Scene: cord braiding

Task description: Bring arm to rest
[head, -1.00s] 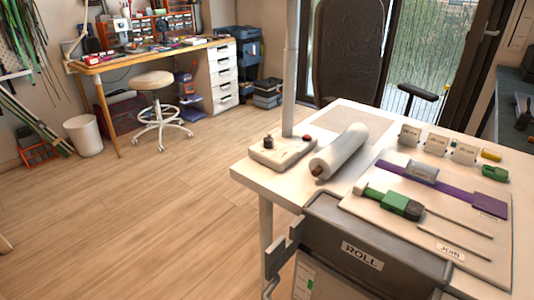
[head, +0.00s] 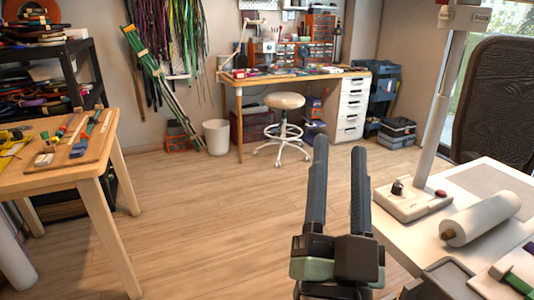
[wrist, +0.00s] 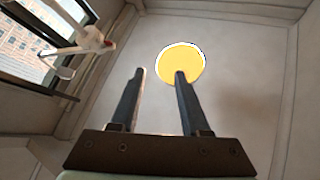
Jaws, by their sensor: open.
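My gripper (head: 340,170) stands upright in the lower middle of the head view, with its two dark fingers pointing up and a clear gap between them. It is open and nothing shows between the fingers. In the wrist view the gripper (wrist: 157,78) points toward the ceiling, with a round yellow lamp (wrist: 181,62) far behind the right fingertip. The gripper is left of the white table (head: 397,227) in the head view and appears apart from it.
The white table carries a white roll (head: 481,218) and a pole base (head: 410,200) with knobs. A wooden table (head: 85,176) with tools stands at left. A stool (head: 284,101) and a workbench (head: 300,78) are at the back. The floor (head: 190,210) between is clear.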

